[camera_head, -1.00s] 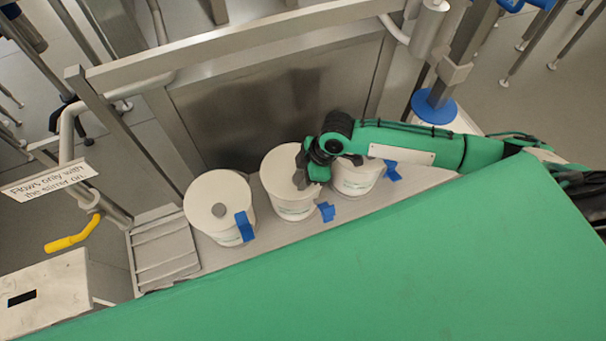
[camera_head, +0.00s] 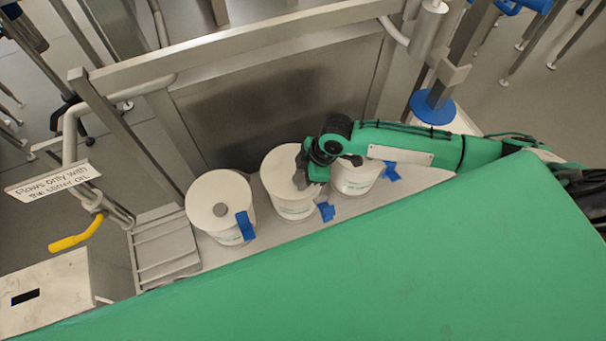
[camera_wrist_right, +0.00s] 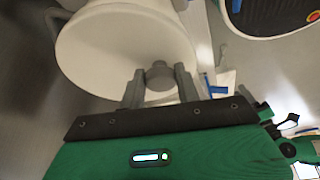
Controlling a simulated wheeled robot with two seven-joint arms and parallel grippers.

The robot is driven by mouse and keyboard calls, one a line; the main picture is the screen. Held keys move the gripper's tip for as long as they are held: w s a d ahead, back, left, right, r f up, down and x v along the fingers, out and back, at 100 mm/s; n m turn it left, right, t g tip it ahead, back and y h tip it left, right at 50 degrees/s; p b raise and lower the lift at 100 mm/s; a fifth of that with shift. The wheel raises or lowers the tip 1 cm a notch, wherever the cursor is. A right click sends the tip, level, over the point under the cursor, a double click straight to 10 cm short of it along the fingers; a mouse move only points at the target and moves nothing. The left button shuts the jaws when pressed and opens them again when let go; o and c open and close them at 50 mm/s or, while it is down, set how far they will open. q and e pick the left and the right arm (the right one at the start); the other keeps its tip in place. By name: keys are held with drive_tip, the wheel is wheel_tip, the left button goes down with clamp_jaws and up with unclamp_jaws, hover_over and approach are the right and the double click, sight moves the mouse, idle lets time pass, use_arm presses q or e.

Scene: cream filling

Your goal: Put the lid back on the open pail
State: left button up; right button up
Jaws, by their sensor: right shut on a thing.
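Three white pails with blue tabs stand in a row on the metal ledge. The left pail (camera_head: 233,231) has a white lid (camera_head: 208,200) with a grey knob. The middle pail (camera_head: 295,209) has a white lid (camera_head: 277,166) on its top, level as far as I can see. My right gripper (camera_head: 301,180) is shut on this lid's grey knob; in the right wrist view the fingers (camera_wrist_right: 158,88) stand on both sides of the knob (camera_wrist_right: 158,72). The right pail (camera_head: 352,180) is partly under my arm, so its top is mostly hidden. My left gripper is out of view.
A metal frame with a panel (camera_head: 275,110) stands behind the pails. A slatted metal tray (camera_head: 163,245) lies left of them. A yellow-handled lever (camera_head: 75,236) and a sign (camera_head: 52,180) are further left. A green surface (camera_head: 370,270) fills the front.

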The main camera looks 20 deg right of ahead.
drive_tip(key=shift+f+p, duration=0.15)
drive_tip(key=shift+p, duration=0.7)
idle(0.7)
idle(0.4)
drive_tip(key=o, duration=1.6)
drive_tip(key=shift+c, duration=0.2)
drive_tip(key=shift+r+p, duration=3.55)
drive_tip(key=shift+p, duration=0.3)
clamp_jaws()
